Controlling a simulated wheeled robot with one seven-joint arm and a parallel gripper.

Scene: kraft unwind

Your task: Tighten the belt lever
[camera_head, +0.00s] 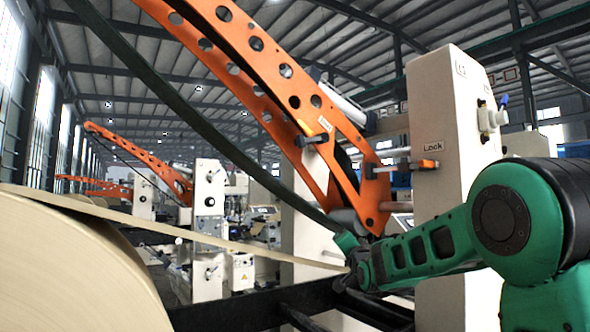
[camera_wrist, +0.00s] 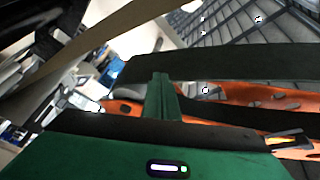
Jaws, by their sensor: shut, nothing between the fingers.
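A small dark lever (camera_head: 312,139) sits on the lower part of the orange arm (camera_head: 265,80), beside a small white label too small to read surely. A dark belt (camera_head: 180,105) sweeps down from the upper left to the foot of the orange arm. My gripper (camera_head: 346,242) is low at the end of my green arm, near the belt's lower end and below the lever, apart from it. In the wrist view my gripper (camera_wrist: 160,78) is shut and empty, with the belt (camera_wrist: 230,62) running across close to its tip. The orange arm (camera_wrist: 220,94) shows behind.
A second lever with an orange tip (camera_head: 428,164) sits under a "Lock" label on the cream column (camera_head: 445,110). A large kraft paper roll (camera_head: 70,270) fills the lower left, its paper web (camera_head: 240,246) running toward my gripper. A black frame (camera_head: 290,305) lies below.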

